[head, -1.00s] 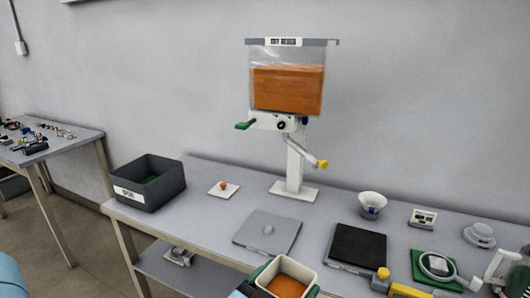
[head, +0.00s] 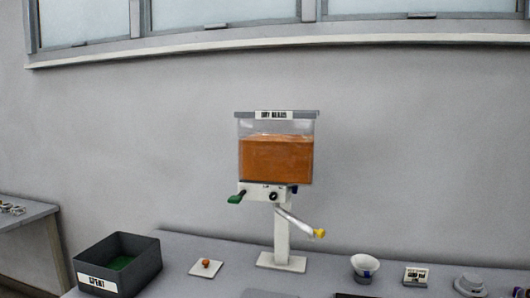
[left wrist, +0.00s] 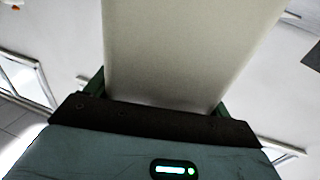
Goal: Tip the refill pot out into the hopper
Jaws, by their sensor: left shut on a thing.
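The hopper (head: 276,158) is a clear bin on a white stand, with orange material filling much of it and a grey rim with a label on top. In the left wrist view the cream wall of the refill pot (left wrist: 185,50) fills the middle. My left gripper (left wrist: 158,100) is shut on the pot, with its green fingers at either side. The pot's mouth and contents are hidden in this view. Neither gripper shows in the head view, so the pot's distance from the hopper cannot be told.
A dark grey bin (head: 118,268) stands at the left of the bench. A small white plate (head: 206,268) with an orange piece, a white bowl (head: 364,268) and a small labelled block (head: 417,276) lie around the stand. A window (head: 230,12) is above.

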